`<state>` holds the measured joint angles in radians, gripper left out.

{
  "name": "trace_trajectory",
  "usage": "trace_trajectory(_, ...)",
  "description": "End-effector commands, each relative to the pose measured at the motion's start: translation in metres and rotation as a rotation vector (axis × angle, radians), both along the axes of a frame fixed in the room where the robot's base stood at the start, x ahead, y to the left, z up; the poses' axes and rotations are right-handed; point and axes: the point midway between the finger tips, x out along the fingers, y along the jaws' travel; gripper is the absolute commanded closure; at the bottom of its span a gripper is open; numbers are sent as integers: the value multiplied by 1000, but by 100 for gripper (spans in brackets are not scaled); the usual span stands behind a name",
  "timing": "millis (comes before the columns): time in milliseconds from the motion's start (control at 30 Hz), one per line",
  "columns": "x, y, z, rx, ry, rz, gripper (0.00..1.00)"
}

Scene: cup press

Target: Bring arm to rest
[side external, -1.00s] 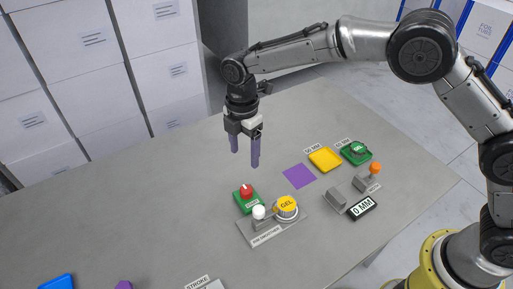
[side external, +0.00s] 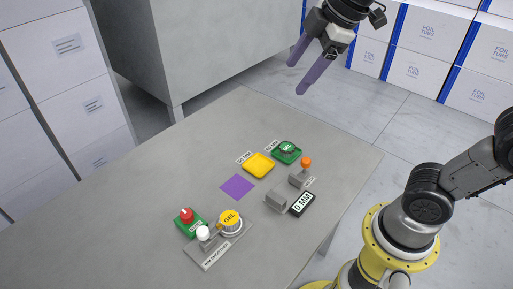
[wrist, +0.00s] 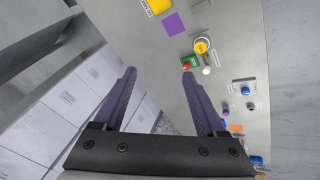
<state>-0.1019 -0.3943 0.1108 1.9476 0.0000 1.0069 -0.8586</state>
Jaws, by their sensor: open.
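My gripper (side external: 305,78) is open and empty, held high in the air at the top of the side view, beyond the far edge of the table. Its two purple fingers point down and to the left. In the wrist view the fingers of my gripper (wrist: 160,98) are spread apart with nothing between them. The grey table (side external: 110,215) lies below and in front of it. Part of my arm is outside the side view.
On the table are a yellow tray (side external: 258,165), a green tray (side external: 286,153), a purple square (side external: 237,187), a yellow GEL cup (side external: 230,221), a red-knobbed green block (side external: 189,222), an orange-knobbed device (side external: 305,165) and a 0 MM display (side external: 302,203). White boxes (side external: 415,65) stand behind.

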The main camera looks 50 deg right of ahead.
Motion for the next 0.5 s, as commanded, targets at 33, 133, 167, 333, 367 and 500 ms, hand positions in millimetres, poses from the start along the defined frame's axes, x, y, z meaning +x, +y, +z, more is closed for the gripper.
trace_trajectory(33, -24, -10, -2, 33, -22, -85, 26)
trace_trajectory(133, -64, -21, -16, 108, -47, -257, 26)
trace_trajectory(167, -74, -24, -22, 133, -53, -310, 26)
trace_trajectory(333, -121, -31, -63, 267, -46, -586, 26)
trace_trajectory(367, -125, -31, -70, 287, -37, -625, 26)
trace_trajectory(500, -134, -30, -91, 351, 6, -778, 26)
